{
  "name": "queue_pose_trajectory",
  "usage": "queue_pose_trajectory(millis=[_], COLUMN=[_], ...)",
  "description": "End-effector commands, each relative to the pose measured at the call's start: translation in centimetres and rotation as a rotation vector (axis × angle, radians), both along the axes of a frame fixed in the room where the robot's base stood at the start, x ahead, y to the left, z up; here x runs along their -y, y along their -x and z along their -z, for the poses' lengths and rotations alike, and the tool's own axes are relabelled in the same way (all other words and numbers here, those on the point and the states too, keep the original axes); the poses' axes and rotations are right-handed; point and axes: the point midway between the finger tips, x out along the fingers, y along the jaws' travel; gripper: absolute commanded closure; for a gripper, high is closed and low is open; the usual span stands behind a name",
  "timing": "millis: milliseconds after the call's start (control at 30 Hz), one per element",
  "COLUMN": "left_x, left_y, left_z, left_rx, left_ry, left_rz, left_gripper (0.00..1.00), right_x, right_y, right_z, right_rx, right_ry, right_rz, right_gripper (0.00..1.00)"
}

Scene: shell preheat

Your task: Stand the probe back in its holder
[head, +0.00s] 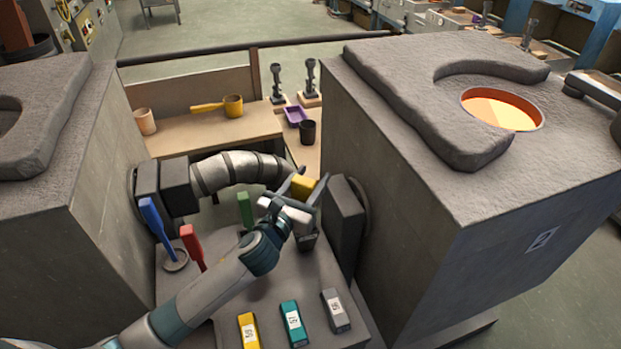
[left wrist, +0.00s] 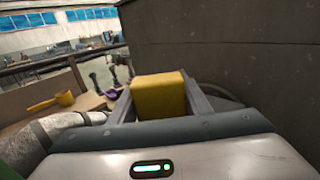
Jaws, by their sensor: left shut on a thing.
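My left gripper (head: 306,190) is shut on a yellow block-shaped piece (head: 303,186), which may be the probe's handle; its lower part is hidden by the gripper. In the left wrist view the yellow piece (left wrist: 158,95) sits between the two fingers. It is held beside the dark flange at the right furnace's side. A blue-handled piece (head: 153,218) stands tilted at a round grey base (head: 175,262). A red-handled piece (head: 192,246) and a green one (head: 245,209) stand to its right. I cannot tell which holder belongs to the yellow piece. My right gripper is not in view.
Large grey furnaces stand left (head: 85,230) and right (head: 390,200); the right one has a glowing opening (head: 502,108). A curved metal pipe (head: 235,171) runs behind my gripper. Yellow (head: 248,331), teal (head: 291,322) and grey (head: 335,310) labelled blocks lie in front. A yellow ladle (head: 232,105) is on the back bench.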

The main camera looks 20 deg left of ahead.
Motion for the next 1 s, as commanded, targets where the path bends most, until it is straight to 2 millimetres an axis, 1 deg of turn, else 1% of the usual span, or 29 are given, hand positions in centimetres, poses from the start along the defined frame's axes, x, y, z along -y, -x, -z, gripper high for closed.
queue_pose_trajectory(millis=[367, 400, 467, 500, 867, 1000], left_x=[0.0, 0.0, -0.01, 0.0, -0.01, -0.2], left_y=[-0.01, 0.0, 0.0, 0.0, 0.0, 0.86], left_z=[0.23, 0.33, 0.27, 0.27, -0.02, 0.2], left_rx=[0.002, 0.001, 0.001, 0.001, 0.001, 0.0], left_ry=[-0.001, -0.001, -0.001, -0.001, 0.0, -0.002], left_rz=[0.001, 0.001, 0.001, 0.001, 0.0, 0.001], left_gripper=[0.79, 0.54, 0.4, 0.38, 0.38, 0.38], right_x=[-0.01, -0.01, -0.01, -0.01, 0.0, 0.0], right_y=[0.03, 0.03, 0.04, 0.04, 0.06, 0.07], right_z=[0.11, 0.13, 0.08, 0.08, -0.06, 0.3], right_rx=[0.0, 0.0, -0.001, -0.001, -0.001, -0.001], right_ry=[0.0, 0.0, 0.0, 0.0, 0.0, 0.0], right_rz=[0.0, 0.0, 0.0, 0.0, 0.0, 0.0], right_gripper=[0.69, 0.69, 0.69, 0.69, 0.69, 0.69])
